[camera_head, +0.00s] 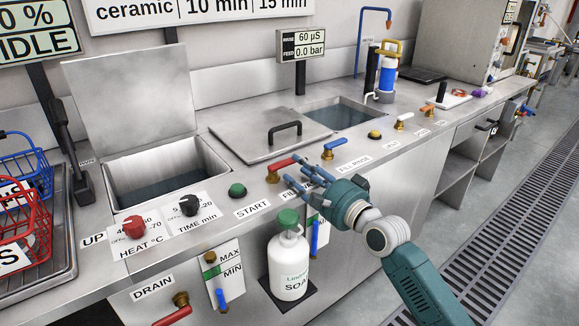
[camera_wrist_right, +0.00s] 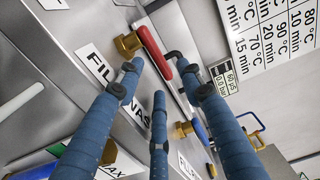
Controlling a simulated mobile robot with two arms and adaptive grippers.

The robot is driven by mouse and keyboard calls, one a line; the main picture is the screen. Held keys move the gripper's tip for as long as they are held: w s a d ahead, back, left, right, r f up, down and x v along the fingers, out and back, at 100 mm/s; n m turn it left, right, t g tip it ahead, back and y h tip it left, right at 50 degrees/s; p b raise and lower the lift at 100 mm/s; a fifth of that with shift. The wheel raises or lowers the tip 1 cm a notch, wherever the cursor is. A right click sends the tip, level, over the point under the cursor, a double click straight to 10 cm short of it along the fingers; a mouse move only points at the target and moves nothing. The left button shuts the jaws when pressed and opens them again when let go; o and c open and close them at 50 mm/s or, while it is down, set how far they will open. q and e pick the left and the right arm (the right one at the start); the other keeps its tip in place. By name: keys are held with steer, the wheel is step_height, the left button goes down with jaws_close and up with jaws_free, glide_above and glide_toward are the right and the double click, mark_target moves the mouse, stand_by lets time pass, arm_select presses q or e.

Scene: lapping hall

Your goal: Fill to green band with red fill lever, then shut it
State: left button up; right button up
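The red fill lever (camera_head: 284,162) sits on a brass valve on the counter front, pointing back right along the deck. It also shows in the wrist view (camera_wrist_right: 153,52), beside a label reading FILL WAS, the rest covered by a finger. My right gripper (camera_head: 312,178) is just right of the lever, its blue fingers (camera_wrist_right: 165,88) spread and empty, not visibly touching it. Water shows in the open left tank (camera_head: 122,197). My left gripper is out of view.
A blue lever (camera_head: 336,143) stands close right of the gripper. A lidded tank (camera_head: 262,149) lies behind it. The soap bottle (camera_head: 289,268) stands below left, partly hiding a second gauge. A red drain lever (camera_head: 173,316) is low left. The floor at right is clear.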

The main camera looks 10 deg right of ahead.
mark_target(290, 165)
steer(key=shift+b+x, duration=0.3)
steer(key=shift+x, duration=2)
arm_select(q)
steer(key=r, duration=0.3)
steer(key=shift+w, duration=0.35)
arm_select(e)
steer(key=shift+c, duration=0.3)
jaws_close()
